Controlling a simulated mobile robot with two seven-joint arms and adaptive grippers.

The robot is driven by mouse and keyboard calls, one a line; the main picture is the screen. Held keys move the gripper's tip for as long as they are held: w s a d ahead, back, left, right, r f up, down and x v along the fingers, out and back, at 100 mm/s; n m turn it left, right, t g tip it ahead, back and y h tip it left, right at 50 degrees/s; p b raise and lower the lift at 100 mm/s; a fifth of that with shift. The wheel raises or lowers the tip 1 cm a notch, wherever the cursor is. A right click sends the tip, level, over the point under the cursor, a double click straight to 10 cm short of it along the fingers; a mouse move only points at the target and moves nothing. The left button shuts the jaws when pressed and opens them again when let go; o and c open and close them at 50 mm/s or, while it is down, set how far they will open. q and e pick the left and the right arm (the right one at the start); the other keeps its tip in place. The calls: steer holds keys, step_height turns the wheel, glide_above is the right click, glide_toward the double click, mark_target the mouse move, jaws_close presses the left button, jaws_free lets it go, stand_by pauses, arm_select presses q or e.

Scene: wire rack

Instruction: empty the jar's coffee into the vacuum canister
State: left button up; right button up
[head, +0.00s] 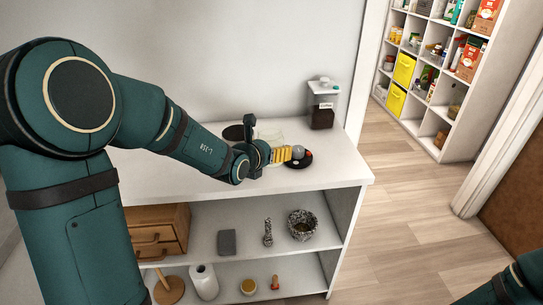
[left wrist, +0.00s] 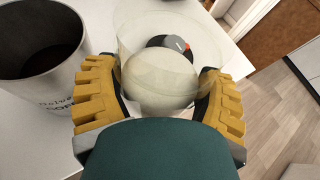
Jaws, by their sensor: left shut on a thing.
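A metal canister (left wrist: 60,83) with a partly readable coffee label stands open, left of the jar. Its inside looks dark; its contents are unclear. A black disc (head: 291,164) with a red part, like a lid, lies on the counter by the ball. My right gripper is not in view.
A clear lidded container (head: 321,110) with dark contents and a label stands at the counter's back right. The white counter (head: 340,165) has free room at its front right. Lower shelves hold a wooden drawer box (head: 158,232), a bowl and small items.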

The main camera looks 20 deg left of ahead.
mark_target(274, 129)
arm_select(q)
steer(key=shift+a+r+n+h, duration=0.15)
steer(key=shift+r+n, duration=0.05)
steer(key=shift+r, duration=0.75)
steer(key=shift+a+r+n+h, duration=0.15)
steer(key=shift+r+n, duration=0.05)
steer(key=shift+r, duration=0.7)
steer(key=shift+w+a+r+n+g+h, duration=0.15)
steer(key=shift+a+r+n+h, duration=0.15)
steer(key=shift+r, duration=0.3)
steer(key=shift+w+a+r+n+g+h, duration=0.1)
steer(key=shift+a+r+n+g+h, duration=0.1)
steer(key=shift+r+n, duration=0.3)
steer(key=shift+d, duration=0.1)
steer(key=shift+s+d, duration=0.1)
steer(key=shift+d, duration=0.05)
